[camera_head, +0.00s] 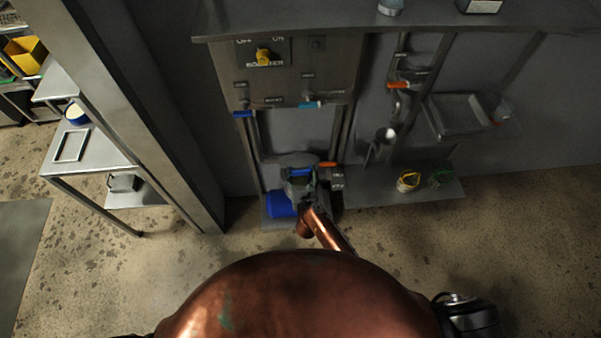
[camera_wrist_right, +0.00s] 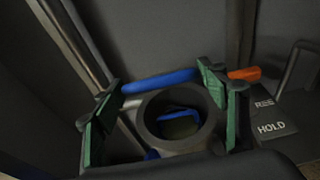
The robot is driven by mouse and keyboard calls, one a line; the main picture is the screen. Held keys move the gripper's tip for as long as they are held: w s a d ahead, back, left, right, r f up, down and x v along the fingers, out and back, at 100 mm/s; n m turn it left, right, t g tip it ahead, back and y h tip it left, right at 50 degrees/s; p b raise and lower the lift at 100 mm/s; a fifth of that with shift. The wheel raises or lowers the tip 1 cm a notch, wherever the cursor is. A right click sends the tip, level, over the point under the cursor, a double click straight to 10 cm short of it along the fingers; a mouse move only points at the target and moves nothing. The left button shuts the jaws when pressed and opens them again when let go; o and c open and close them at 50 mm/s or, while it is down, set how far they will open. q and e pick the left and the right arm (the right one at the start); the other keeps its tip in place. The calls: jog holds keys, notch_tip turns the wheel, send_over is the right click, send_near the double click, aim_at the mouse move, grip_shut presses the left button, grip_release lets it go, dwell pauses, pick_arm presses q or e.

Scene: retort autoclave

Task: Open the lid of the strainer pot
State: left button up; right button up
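The strainer pot (camera_head: 297,162) stands low against the wall fixture in the head view, with a blue handle and grey body. In the right wrist view a dark round opening of the pot (camera_wrist_right: 150,116) faces me, with a blue bar behind it and something blue inside. I cannot clearly make out the lid's edge or position. My right gripper (camera_head: 301,189) is at the pot. In the right wrist view its green-padded fingers (camera_wrist_right: 160,80) are wide apart on either side of the round opening, with nothing clearly gripped. My left gripper is out of view.
A blue object (camera_head: 281,205) sits beside the pot. An orange handle (camera_head: 328,164) and a label reading HOLD (camera_wrist_right: 272,128) are to the right. A control panel (camera_head: 290,78) hangs above. A low shelf (camera_head: 400,188) is right, a metal table (camera_head: 84,150) left.

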jog(key=shift+o, duration=0.9)
jog(key=shift+w+d+r, duration=0.1)
jog(key=shift+d+r, duration=0.05)
jog(key=shift+d, duration=0.1)
jog(key=shift+a, duration=0.1)
jog(key=shift+s, duration=0.3)
jog(key=v, duration=1.1)
jog(key=shift+s, duration=0.25)
